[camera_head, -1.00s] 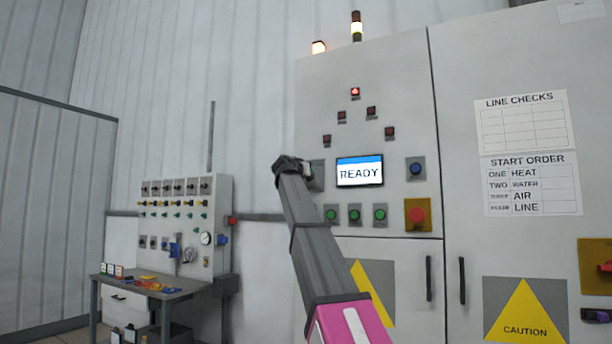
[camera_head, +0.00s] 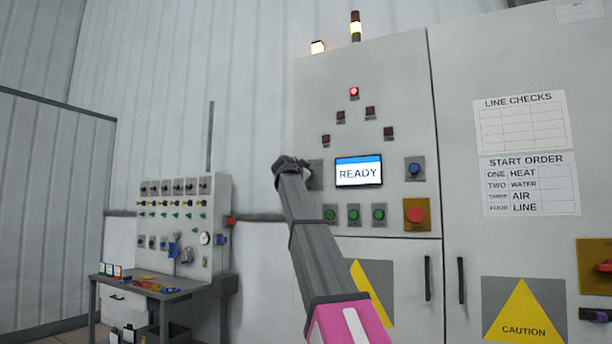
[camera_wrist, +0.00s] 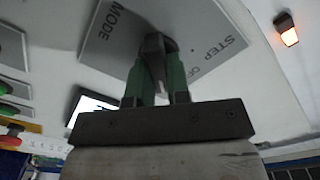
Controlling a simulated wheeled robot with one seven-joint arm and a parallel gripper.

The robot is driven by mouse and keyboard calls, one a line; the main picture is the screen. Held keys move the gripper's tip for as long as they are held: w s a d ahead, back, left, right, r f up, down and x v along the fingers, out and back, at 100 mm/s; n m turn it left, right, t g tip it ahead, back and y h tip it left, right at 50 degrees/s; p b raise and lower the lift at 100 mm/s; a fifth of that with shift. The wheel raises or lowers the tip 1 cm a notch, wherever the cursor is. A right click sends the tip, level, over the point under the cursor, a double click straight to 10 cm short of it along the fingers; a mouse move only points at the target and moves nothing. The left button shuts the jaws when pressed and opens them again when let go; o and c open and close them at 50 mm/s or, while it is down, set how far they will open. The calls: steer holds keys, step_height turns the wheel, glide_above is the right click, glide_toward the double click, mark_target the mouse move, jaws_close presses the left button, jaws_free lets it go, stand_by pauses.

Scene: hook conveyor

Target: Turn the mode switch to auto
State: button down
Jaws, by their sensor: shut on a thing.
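The mode switch (camera_wrist: 153,50) is a dark knob on a grey plate (camera_wrist: 105,35) lettered MODE and STEP, with another label partly hidden, in the wrist view. My gripper (camera_wrist: 157,80) has its two green-padded fingers closed on the knob from either side. The AUTO label cannot be seen, and which label the knob points to is unclear. In the head view the grey plate (camera_head: 316,174) shows only at its right part, left of the READY screen; my arm hides the knob.
The READY screen (camera_head: 359,171) is just right of the switch. Green buttons (camera_head: 354,214) sit below, with a blue button (camera_head: 414,169) and a red button on a yellow plate (camera_head: 416,214) to the right. A workbench (camera_head: 165,288) stands at the left.

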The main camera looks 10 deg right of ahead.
steer(key=shift+m, duration=0.5)
steer(key=c, duration=1.1)
jaws_free()
steer(key=v, duration=1.1)
steer(key=shift+d, duration=0.1)
steer(key=shift+f, duration=0.15)
